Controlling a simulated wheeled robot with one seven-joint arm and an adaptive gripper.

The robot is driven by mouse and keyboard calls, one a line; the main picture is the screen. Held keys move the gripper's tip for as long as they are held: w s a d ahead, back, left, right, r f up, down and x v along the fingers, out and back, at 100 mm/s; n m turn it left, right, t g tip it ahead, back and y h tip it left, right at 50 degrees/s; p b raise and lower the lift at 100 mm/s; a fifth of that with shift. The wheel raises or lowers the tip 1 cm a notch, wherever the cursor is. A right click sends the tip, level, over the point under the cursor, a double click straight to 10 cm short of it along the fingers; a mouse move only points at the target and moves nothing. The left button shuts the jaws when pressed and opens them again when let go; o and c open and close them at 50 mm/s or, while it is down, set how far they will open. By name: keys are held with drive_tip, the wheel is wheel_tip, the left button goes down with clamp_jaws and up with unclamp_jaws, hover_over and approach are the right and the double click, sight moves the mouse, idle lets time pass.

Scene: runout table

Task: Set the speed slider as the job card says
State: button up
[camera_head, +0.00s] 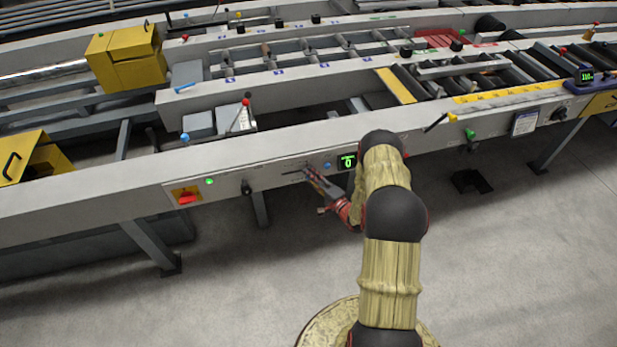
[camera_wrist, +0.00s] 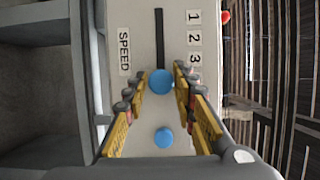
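The speed slider shows in the wrist view as a dark slot (camera_wrist: 159,35) in a pale panel with a round blue knob (camera_wrist: 160,82). The word SPEED (camera_wrist: 123,51) runs along one side, and the figures 1, 2 and 3 (camera_wrist: 194,58) along the other. The knob sits beyond the 3, at the slot's lower part; any figure beside it is hidden by a finger. My gripper (camera_wrist: 161,74) has its fingertips close against both sides of the knob. In the head view my gripper (camera_head: 308,173) is at the panel and hides the knob. A white card (camera_head: 525,123) hangs at the right, unreadable.
A small display (camera_head: 348,161) beside my arm reads 0 in green. A second blue round (camera_wrist: 164,138) lies below the knob. A red switch on yellow (camera_head: 186,196), a green lamp (camera_head: 210,181) and a black knob (camera_head: 246,187) are to the left. The floor in front is open.

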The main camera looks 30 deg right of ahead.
drive_tip(key=o, duration=0.3)
drive_tip(key=s+d, duration=0.1)
drive_tip(key=s, duration=1.1)
drive_tip(key=shift+d, duration=0.2)
idle(0.3)
